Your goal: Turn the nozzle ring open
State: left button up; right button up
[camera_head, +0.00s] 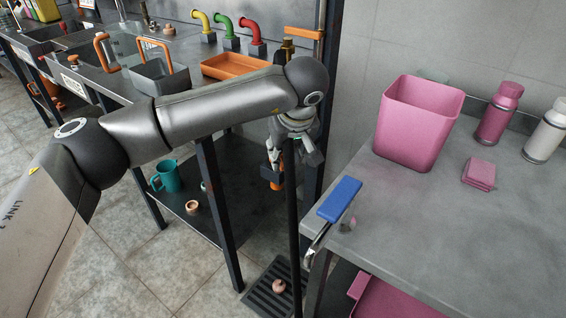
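My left arm reaches across the picture from the left. Its gripper (290,153) points down beside the dark post between the two benches. A small dark and orange fitting (271,173) shows at the fingertips, and it may be the nozzle with its ring. The arm and fingers hide much of it. I cannot tell whether the fingers touch it or are closed on it. My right gripper is not in view.
A grey bench (450,240) at the right holds a pink bin (415,122), bottles and a folded pink cloth (480,174). A floor drain (268,292) lies below. An orange tray (234,66) stands behind my arm.

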aim_at(283, 165)
pick_arm(q)
jog(key=shift+x, duration=2)
grip_shut()
